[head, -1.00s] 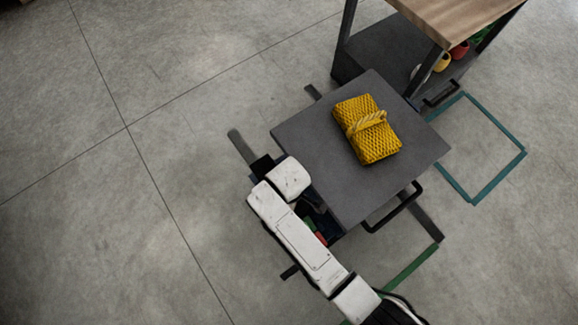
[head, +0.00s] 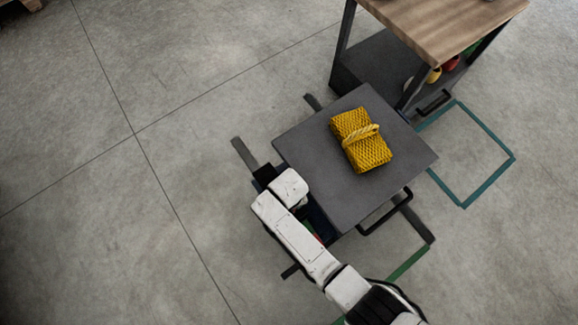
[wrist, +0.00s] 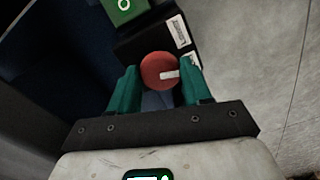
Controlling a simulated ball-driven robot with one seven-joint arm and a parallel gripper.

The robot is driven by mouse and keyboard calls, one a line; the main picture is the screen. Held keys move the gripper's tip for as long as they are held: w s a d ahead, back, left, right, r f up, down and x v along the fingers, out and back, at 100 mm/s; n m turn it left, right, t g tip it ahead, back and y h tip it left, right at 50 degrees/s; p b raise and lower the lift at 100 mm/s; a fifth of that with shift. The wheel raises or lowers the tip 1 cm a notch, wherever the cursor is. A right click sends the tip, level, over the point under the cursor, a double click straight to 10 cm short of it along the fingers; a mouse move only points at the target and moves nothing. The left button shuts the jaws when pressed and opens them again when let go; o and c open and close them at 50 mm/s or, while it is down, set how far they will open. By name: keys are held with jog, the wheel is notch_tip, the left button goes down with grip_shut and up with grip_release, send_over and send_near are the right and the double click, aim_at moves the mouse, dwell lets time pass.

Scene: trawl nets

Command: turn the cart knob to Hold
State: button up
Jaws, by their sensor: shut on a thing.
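The cart (head: 290,150) has a dark grey top and a black handle on its right side. A yellow folded net bundle (head: 362,140) with a rope loop lies on it. In the wrist view the red round knob (wrist: 158,71) with a white pointer mark sits on a black box (wrist: 150,38). The pointer points to the right in that view. My gripper (wrist: 161,82) has teal fingers, one on each side of the knob, shut on it. White labels (wrist: 181,33) lie beside the knob; their text is too small to read. In the head view my arm hides the knob.
A green block with a white ring (wrist: 124,8) is above the knob in the wrist view. A wood-topped bench (head: 440,28) stands close behind the cart, with red and yellow items on its lower shelf. Teal floor tape (head: 490,135) lies to the right.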

jog(key=m+p, duration=0.1)
jog(key=m, duration=0.4)
jog(key=shift+m, duration=0.4)
dwell(0.3)
jog(key=o, duration=1)
jog(key=shift+o, duration=0.2)
jog(key=shift+r, duration=0.1)
notch_tip(320, 180, up, 11)
jog(key=p, duration=0.5)
jog(key=shift+f+p, duration=0.2)
jog(key=shift+p, duration=0.15)
